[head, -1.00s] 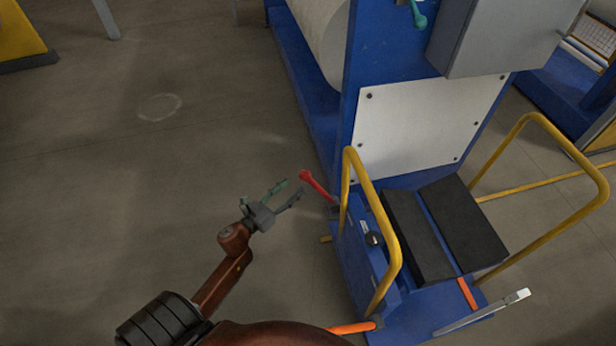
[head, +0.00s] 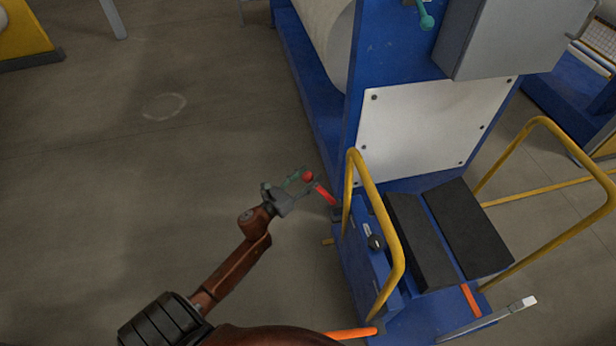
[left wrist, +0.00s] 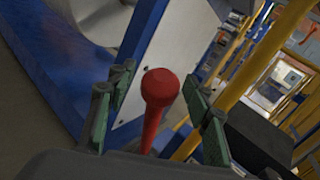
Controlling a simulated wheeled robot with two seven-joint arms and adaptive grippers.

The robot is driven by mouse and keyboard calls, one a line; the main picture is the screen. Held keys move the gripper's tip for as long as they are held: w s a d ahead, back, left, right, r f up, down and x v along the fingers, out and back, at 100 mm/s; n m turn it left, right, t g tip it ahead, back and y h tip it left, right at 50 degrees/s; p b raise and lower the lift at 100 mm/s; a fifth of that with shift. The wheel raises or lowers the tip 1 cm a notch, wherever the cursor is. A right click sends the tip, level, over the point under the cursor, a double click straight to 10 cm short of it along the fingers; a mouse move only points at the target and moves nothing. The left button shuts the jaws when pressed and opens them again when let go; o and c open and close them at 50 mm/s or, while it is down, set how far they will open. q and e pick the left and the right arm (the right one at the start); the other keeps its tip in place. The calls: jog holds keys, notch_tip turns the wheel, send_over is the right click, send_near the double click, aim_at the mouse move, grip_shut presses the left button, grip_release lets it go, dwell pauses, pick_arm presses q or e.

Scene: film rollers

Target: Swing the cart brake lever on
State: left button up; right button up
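A red lever with a round knob (head: 325,194) sticks out at the left side of the blue cart (head: 350,262). The cart has yellow hoop rails. My left gripper (head: 303,181) is at the knob end of the lever. In the left wrist view, the red knob (left wrist: 160,87) stands between the two green-padded fingers (left wrist: 158,118), with a gap visible on each side. The gripper is open and not closed on the lever. The lower end of the lever is hidden in the wrist view. My right gripper is not in view.
The blue machine frame with a white panel (head: 410,135) stands just behind the cart. A yellow rail (head: 382,215) rises right of the lever. An orange handle (head: 352,334) and a grey lever (head: 500,315) are lower down. Floor left is clear.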

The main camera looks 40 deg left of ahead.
pick_arm(q)
grip_shut()
dwell(0.3)
jog(key=shift+f, duration=0.1)
